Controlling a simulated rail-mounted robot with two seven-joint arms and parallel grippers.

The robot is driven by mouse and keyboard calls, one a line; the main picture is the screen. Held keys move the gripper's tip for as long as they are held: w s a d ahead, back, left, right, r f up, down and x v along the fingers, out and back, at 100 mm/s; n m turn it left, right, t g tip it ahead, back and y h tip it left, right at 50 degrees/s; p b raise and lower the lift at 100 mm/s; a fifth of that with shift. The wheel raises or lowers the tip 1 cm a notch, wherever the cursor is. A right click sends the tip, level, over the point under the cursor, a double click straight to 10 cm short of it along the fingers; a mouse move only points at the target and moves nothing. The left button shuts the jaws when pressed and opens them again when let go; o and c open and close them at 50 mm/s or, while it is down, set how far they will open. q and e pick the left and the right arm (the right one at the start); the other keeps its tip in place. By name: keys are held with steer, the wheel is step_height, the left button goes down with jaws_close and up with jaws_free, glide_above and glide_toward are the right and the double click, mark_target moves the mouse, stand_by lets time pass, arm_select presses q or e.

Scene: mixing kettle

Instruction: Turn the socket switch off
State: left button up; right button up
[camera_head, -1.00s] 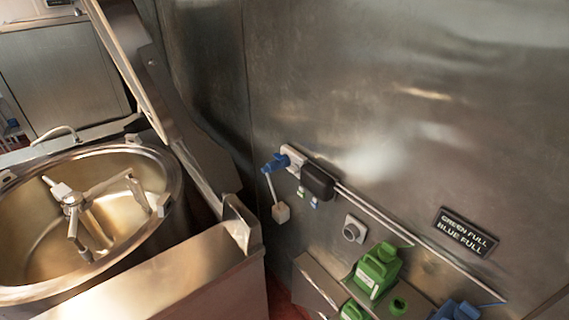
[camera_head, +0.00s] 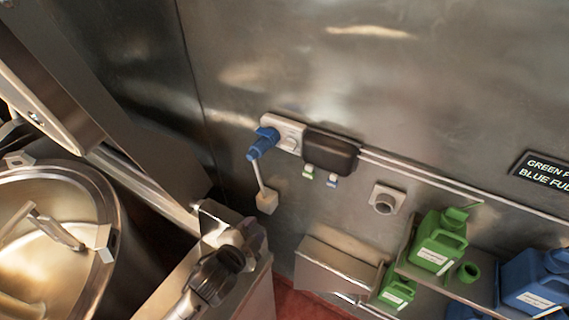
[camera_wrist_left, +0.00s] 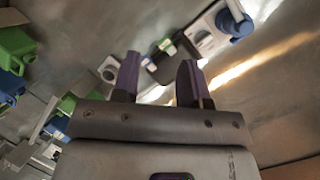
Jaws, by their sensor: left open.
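The socket (camera_head: 291,134) is a pale plate on the steel wall with a blue plug (camera_head: 263,143) in its left side. A switch appears on the plate, but its position is too small to tell. The socket also shows at the upper right of the left wrist view (camera_wrist_left: 205,37), with the blue plug (camera_wrist_left: 236,24). My left gripper (camera_head: 247,240) is below and left of the socket, apart from it. In the left wrist view its two dark fingers (camera_wrist_left: 160,78) are spread, with nothing held between them. My right gripper is not in view.
A black box (camera_head: 331,152) adjoins the socket on the right. A pale block (camera_head: 267,202) hangs below the plug. The kettle (camera_head: 62,181) stands at left. Green (camera_head: 437,244) and blue (camera_head: 531,279) jugs sit on a shelf at lower right.

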arm_select(q)
steer(key=w+d+r+m+t+h+b, duration=0.1)
steer(key=w+r+m+t+h+b, duration=0.15)
steer(key=w+r+m+b, duration=0.5)
steer(key=p, duration=0.3)
glide_toward(286, 149)
steer(key=shift+m+h, duration=0.25)
steer(key=shift+h, duration=0.2)
steer(key=x, duration=0.6)
steer(key=shift+w, duration=0.3)
steer(key=shift+x, duration=1.4)
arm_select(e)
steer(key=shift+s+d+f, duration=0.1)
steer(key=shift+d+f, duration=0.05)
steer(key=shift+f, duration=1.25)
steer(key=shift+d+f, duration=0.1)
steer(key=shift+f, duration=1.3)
arm_select(q)
steer(key=shift+f, duration=0.1)
jaws_close()
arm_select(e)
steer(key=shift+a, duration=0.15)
